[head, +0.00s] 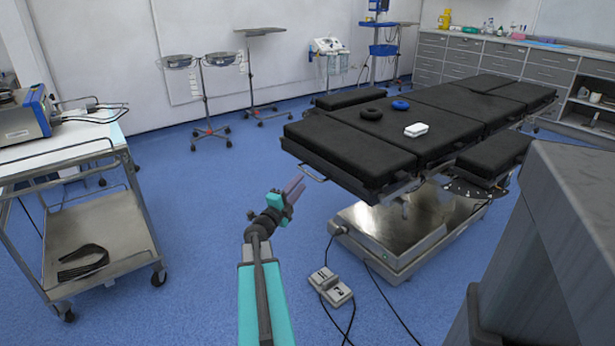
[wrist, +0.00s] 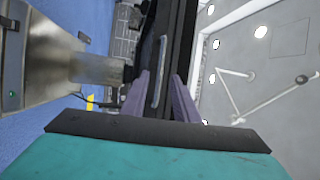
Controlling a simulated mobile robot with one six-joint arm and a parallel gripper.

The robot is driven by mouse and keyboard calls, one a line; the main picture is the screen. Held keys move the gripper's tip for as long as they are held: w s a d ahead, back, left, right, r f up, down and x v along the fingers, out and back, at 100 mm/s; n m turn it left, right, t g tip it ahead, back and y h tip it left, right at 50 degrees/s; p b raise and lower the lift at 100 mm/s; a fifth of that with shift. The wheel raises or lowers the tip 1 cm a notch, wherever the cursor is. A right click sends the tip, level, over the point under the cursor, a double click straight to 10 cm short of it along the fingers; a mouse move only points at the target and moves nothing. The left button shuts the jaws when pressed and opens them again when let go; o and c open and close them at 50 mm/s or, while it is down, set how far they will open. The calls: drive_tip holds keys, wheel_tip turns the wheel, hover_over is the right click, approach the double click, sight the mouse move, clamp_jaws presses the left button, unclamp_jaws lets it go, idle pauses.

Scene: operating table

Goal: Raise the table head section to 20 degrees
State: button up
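The operating table (head: 440,118) has black padded sections on a metal base (head: 385,225). Its near end section (head: 345,148) lies about level with the rest; I cannot tell for sure that this is the head section. A metal bar handle (head: 312,174) sticks out from that end. My gripper (head: 296,187) is in the air just left of and below this end, apart from it. In the wrist view my gripper (wrist: 161,84) has its two purple fingers apart and nothing held. The bar handle (wrist: 158,72) shows beyond and between the fingers, against the dark table edge.
A foot pedal (head: 330,287) with cables lies on the blue floor before the base. A metal cart (head: 100,225) stands at left. Floor between cart and table is clear.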

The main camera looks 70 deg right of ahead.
sight(308, 173)
drive_tip(key=shift+b+x, duration=0.4)
drive_tip(key=shift+x, duration=3.25)
clamp_jaws()
